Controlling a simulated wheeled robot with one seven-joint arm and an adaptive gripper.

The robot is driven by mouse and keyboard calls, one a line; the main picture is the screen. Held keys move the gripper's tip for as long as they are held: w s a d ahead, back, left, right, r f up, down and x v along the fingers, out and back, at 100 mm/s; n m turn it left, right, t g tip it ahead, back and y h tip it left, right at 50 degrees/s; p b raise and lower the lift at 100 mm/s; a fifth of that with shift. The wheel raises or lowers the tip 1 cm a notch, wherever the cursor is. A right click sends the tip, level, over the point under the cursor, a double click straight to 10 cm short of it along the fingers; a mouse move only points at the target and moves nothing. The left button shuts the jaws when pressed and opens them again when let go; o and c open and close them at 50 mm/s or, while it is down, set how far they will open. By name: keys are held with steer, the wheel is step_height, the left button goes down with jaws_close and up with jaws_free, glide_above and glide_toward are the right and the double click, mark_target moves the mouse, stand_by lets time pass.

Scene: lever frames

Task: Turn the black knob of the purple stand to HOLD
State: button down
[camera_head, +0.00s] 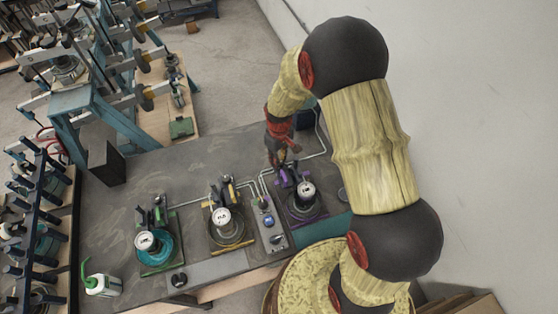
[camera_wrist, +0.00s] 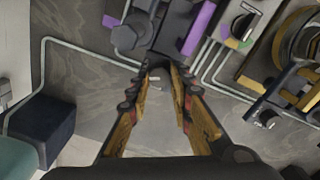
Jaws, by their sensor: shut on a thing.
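The purple stand (camera_head: 322,214) is at the right of the bench in the head view, with a white-topped round part on its dark base. Its purple edge (camera_wrist: 200,27) shows at the top of the wrist view. My gripper (camera_head: 283,163) is at the stand's back edge. In the wrist view my gripper (camera_wrist: 158,76) has its fingertips close together around a small dark part, seemingly the black knob, mostly hidden between them. A dark hexagonal piece (camera_wrist: 130,36) is just left of the fingertips. The HOLD mark and the knob's angle cannot be read.
A grey control box (camera_head: 268,222) is left of the purple stand, then a yellow stand (camera_head: 232,247) and a green stand (camera_head: 158,268). Thin pipes (camera_wrist: 85,48) run over the bench. A dark block (camera_head: 106,163) is at the bench's back left. The wall is close on the right.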

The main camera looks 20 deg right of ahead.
steer(key=shift+w+m, duration=0.1)
steer(key=shift+m, duration=0.9)
steer(key=c, duration=1.9)
jaws_free()
steer(key=shift+r, duration=0.15)
step_height(320, 180, up, 12)
steer(key=shift+f, duration=0.15)
